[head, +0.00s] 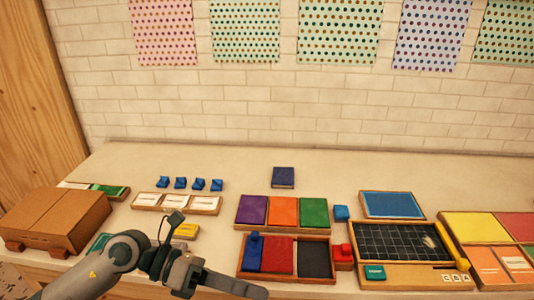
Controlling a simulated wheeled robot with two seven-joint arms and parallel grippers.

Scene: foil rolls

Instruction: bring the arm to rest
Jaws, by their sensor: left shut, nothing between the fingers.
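My left arm (105,265) comes in from the bottom left, over the front part of the table. My left gripper (250,289) is at the bottom of the head view, pointing right. It is shut and empty, just in front of a wooden tray (285,275) with blue, red and dark sections. From this angle I cannot tell whether it touches the tray. The arm hides part of the table's front left. My right arm and gripper are not in view.
A cardboard box (60,218) stands at the left. Behind the gripper is a tray with purple, orange and green panels (284,211). A dark gridded board (395,242) and coloured trays (468,226) fill the right. The table's back strip (400,172) is mostly clear.

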